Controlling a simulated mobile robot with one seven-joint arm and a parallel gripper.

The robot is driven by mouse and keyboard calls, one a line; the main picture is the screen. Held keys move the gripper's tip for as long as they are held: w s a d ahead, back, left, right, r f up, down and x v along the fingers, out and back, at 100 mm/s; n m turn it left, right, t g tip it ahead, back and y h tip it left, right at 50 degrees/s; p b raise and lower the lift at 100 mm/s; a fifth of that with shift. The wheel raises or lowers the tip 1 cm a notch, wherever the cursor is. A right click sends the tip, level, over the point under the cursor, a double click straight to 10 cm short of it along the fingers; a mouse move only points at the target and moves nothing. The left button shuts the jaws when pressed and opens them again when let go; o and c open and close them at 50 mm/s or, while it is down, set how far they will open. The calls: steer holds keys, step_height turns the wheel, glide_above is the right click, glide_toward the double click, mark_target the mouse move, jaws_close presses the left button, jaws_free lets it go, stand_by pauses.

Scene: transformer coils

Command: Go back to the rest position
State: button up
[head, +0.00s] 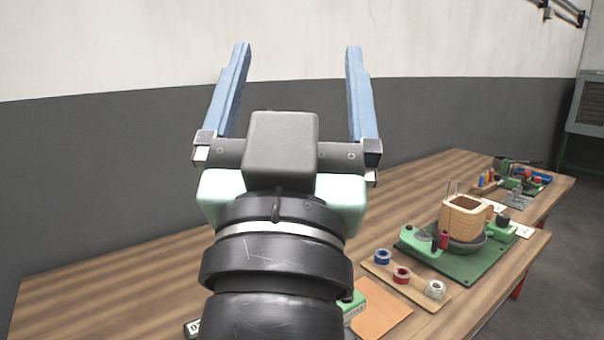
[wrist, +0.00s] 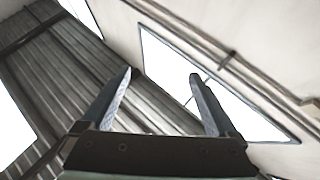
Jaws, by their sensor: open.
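My gripper (head: 298,65) is raised in front of the head camera, with its two blue fingers spread wide and pointing up. Nothing is between the fingers. In the wrist view my gripper (wrist: 162,82) is also open and empty, and behind it are the ceiling, the upper wall and bright window panels. My gripper is above the wooden table (head: 130,270) and apart from everything on it. My arm hides part of the table's middle.
On the right of the table, a tan coil (head: 463,220) stands on a green fixture board (head: 455,262). A wooden strip (head: 408,290) holds tape rolls in front of it. An orange sheet (head: 382,312) lies nearer. More parts (head: 520,180) stand at the far right. The table's left is clear.

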steer(key=s+r+n+t+y, duration=0.1)
steer(key=s+r+t, duration=0.1)
steer(key=s+r, duration=0.3)
step_height(320, 180, up, 15)
steer(key=p, duration=1.6)
steer(key=shift+d+p, duration=0.15)
steer(key=shift+p, duration=0.15)
steer(key=shift+o, duration=0.2)
